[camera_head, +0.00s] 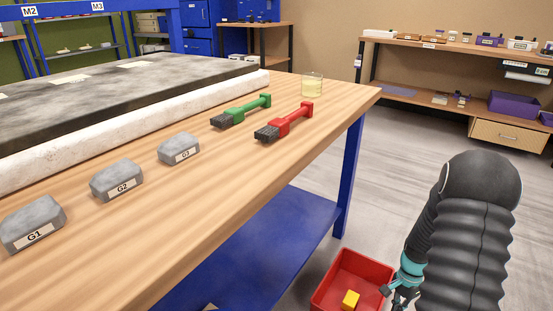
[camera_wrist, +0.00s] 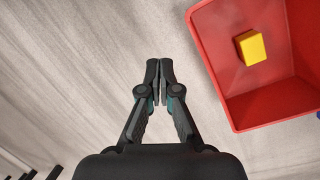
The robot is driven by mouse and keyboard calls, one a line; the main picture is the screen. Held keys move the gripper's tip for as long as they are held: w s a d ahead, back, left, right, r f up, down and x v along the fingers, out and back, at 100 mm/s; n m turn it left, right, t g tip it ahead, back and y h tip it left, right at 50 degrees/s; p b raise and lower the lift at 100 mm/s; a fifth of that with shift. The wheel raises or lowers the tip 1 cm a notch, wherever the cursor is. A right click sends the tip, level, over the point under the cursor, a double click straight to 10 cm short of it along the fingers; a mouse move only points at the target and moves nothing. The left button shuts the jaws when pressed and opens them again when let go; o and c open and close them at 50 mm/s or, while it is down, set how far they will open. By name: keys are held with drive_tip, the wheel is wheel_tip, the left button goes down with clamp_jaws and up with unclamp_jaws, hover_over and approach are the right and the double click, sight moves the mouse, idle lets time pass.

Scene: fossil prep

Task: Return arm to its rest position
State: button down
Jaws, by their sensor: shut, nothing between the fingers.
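My gripper (camera_wrist: 160,66) is shut and empty in the wrist view, with its two fingertips together over the bare grey floor. In the head view my gripper (camera_head: 392,291) shows low at the right of centre, beside the red bin and partly cut off by the lower edge. My arm is bent, with its black ribbed part in front of the floor at the right. The red bin (camera_head: 333,274) stands on the floor and holds a yellow block (camera_head: 350,299). In the wrist view the bin (camera_wrist: 215,50) and the block (camera_wrist: 251,47) are right of the fingers, apart from them.
A wooden workbench (camera_head: 215,190) with blue legs stands at left. It bears grey blocks G1 (camera_head: 33,222), G2 (camera_head: 116,180) and G3 (camera_head: 178,148), a green brush (camera_head: 241,111), a red brush (camera_head: 285,123) and a glass jar (camera_head: 312,86). Open floor lies behind my arm.

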drive_tip(key=s+a+r+n+t+p, duration=0.1)
drive_tip(key=s+a+r+n, duration=0.3)
drive_tip(key=r, duration=0.9)
drive_tip(key=s+a+r+n+t+p, duration=0.2)
drive_tip(key=s+a+r+n+t, duration=0.2)
drive_tip(key=r, duration=1)
drive_tip(key=s+a+r+n+t+h+p, duration=0.1)
drive_tip(key=s+a+r+n+t, duration=0.2)
drive_tip(key=s+a+r, duration=0.5)
drive_tip(key=shift+s+a+r+n, duration=0.25)
drive_tip(key=shift+a+r+n, duration=0.55)
drive_tip(key=shift+a+r, duration=1.55)
drive_tip(key=shift+d+r, duration=0.45)
